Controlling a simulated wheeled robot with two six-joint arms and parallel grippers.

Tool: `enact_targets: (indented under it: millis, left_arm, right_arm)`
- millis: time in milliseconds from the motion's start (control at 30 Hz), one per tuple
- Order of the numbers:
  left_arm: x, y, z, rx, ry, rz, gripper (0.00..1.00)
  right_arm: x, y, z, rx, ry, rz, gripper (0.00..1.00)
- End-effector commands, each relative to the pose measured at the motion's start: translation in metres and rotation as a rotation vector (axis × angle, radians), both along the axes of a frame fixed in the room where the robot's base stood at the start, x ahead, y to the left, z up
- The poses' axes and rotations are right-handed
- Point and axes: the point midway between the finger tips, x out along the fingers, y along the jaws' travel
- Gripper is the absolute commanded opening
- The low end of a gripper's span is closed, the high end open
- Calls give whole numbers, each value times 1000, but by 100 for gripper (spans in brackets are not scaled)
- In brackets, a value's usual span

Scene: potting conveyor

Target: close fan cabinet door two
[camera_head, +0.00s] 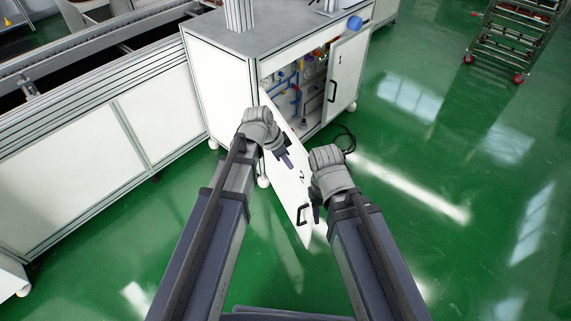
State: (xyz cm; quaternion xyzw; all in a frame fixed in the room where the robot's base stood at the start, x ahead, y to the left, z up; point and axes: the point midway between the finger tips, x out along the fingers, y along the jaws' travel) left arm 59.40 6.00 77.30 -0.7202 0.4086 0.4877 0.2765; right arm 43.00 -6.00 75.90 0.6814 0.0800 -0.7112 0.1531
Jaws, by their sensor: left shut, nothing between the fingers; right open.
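The cabinet (217,75) is white with a grey top and stands at the upper middle. Its door two (293,203), a white panel marked 2, stands open and swings out toward me. Its dark handle (302,214) is near the lower free end. My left gripper (287,161) is shut and empty, in front of the upper part of this door; I cannot tell whether it touches. My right gripper (316,207) is open, just right of the door's free edge near the handle. The arms hide parts of the door.
Door one (347,72) also stands open at the cabinet's right. Pipes and valves (300,85) show inside. A black cable (347,140) lies on the floor beside the cabinet. The conveyor (95,130) runs at left. A wheeled rack (510,40) stands at upper right. Green floor at right is clear.

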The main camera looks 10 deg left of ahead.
Motion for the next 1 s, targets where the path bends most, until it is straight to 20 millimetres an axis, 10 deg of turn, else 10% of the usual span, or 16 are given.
enact_targets:
  millis: [300,1000]
  left_arm:
    - [10,-15,-50,0,0,0,0]
    - [29,-49,-43,0,0,1,0]
  right_arm:
    - [0,0,-50,0,0,0,50]
    - [0,0,-43,0,0,0,50]
